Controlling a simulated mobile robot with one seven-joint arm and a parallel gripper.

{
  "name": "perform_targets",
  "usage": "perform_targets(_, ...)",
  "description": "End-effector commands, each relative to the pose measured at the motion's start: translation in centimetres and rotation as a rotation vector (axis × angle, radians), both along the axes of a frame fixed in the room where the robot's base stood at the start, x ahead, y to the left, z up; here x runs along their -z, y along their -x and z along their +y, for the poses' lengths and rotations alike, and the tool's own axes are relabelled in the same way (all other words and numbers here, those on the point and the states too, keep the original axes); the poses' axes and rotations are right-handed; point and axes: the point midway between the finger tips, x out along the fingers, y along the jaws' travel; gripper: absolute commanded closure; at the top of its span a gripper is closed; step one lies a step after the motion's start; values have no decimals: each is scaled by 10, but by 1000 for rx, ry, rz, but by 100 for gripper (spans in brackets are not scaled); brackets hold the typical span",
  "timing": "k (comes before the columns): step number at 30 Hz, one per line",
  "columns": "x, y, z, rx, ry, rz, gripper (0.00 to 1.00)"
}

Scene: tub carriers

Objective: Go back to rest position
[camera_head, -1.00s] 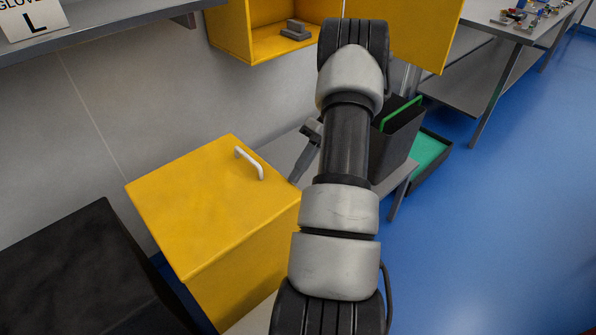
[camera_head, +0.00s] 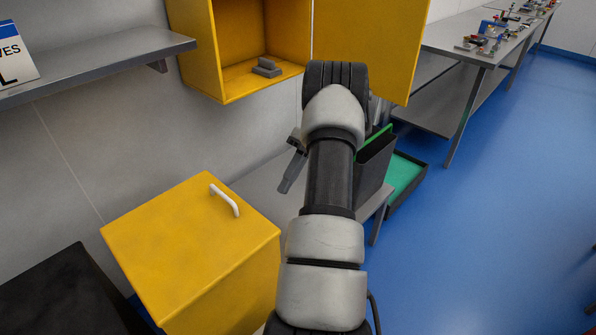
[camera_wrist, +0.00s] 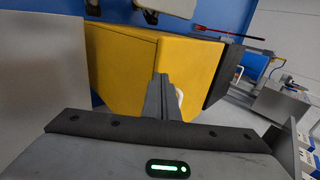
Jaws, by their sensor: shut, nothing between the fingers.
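My gripper (camera_head: 292,166) shows in the head view just left of my raised arm, partly hidden behind it. In the wrist view its two fingers (camera_wrist: 163,97) are together with nothing between them. The fingers stand out in front of a yellow box (camera_wrist: 128,65). In the head view this yellow box (camera_head: 185,250), with a white handle on its lid, is at lower left, apart from my gripper. My arm stands upright through the middle of the head view.
An open yellow wall cabinet (camera_head: 200,50) holds a small grey object (camera_head: 266,67). A grey shelf (camera_head: 110,65) is at upper left. A dark bin (camera_head: 374,165) and a green-bottomed tray (camera_head: 404,178) are right of my arm. The blue floor at right is clear.

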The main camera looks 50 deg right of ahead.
Motion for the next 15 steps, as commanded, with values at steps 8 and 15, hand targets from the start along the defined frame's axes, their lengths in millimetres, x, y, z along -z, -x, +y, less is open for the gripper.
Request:
perform_targets(8, -11, 0, -33, 1, 0, -1, 100)
perform_targets(15, -13, 0, -38, 1, -1, -1, 100)
